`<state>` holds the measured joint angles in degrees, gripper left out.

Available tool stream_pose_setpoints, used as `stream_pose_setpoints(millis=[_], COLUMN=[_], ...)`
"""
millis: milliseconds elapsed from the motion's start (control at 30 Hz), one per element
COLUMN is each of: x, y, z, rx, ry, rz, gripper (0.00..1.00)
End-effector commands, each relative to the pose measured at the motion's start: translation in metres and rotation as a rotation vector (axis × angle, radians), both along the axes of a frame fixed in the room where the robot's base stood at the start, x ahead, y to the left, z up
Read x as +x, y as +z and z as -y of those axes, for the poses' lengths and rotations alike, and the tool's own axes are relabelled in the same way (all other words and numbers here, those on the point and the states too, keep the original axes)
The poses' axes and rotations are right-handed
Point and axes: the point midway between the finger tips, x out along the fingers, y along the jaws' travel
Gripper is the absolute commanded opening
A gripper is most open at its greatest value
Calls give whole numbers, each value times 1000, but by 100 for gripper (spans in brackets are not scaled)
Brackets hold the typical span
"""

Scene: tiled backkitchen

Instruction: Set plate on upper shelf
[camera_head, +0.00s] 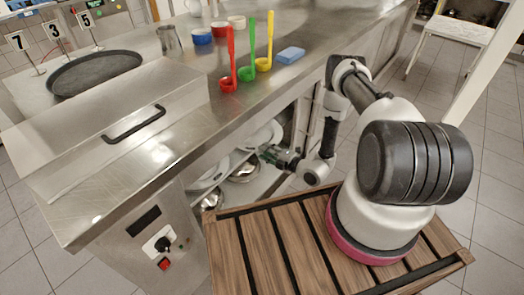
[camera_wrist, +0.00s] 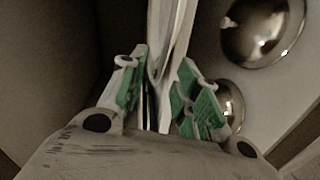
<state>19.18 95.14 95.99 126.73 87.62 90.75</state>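A white plate (camera_head: 262,135) is at the cabinet opening below the counter. My gripper (camera_head: 275,156), with green finger pads, reaches in at this plate's edge. In the wrist view the plate (camera_wrist: 172,45) appears nearly edge-on and runs down between the two fingers of my gripper (camera_wrist: 162,88). The fingers lie close on either side of it, and the gripper looks shut on it. The plate's far part is out of the wrist view.
Metal bowls or lids stand beside the plates, one at the wrist view's upper right (camera_wrist: 262,30) and one below it (camera_wrist: 229,100). The steel counter (camera_head: 200,110) overhangs the opening. On it are coloured ladles (camera_head: 249,60) and a blue sponge (camera_head: 291,55).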

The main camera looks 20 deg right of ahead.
Motion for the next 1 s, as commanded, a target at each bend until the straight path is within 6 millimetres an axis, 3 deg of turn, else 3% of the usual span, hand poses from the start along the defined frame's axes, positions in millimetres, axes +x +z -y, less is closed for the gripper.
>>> stream_pose_setpoints(millis=[200, 400, 600, 700, 800, 1000], x=[-41, -67, -78, -76, -74, -74], y=[8, 13, 10, 0, -10, -20], z=[31, 48, 70, 105, 140, 178], rx=[2, 1, 5, -10, -194, -673], ry=[-5, -3, -46, -97, -79, 14], rz=[-3, -1, -7, 26, 193, 570], gripper=[32, 32, 0, 0, 0, 0])
